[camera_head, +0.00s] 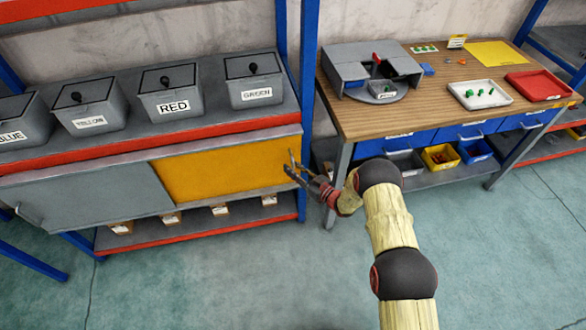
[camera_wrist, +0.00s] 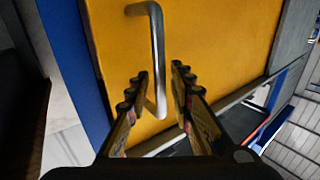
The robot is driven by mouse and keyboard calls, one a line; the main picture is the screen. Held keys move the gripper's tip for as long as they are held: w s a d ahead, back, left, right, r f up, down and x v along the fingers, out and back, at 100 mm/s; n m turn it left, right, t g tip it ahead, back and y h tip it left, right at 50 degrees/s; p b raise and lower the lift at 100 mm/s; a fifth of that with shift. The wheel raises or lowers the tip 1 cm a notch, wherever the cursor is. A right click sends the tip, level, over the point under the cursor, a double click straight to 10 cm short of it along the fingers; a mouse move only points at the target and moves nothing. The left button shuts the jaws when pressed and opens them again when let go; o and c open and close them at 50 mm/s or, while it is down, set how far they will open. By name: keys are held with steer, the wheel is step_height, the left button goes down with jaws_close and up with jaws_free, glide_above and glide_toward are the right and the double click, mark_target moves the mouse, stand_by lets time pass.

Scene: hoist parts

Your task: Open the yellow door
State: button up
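The yellow door (camera_head: 222,171) is a flat panel in the right half of the low cabinet, beside a grey panel (camera_head: 88,201) on the left. In the wrist view the yellow door (camera_wrist: 215,50) fills much of the picture. Its metal bar handle (camera_wrist: 158,60) runs down between my fingers. My gripper (camera_head: 292,166) is at the right edge of the door, and in the wrist view my gripper (camera_wrist: 160,85) is open with one finger on each side of the handle's lower part. I cannot tell whether a finger touches it. The door covers its part of the cabinet.
A blue post (camera_head: 307,90) stands just right of the door. Grey labelled bins (camera_head: 175,90) stand on the shelf above. A wooden workbench (camera_head: 430,115) with trays is at the right. The floor (camera_head: 250,285) in front is clear.

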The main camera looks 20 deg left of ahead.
jaws_close()
stand_by(0.6)
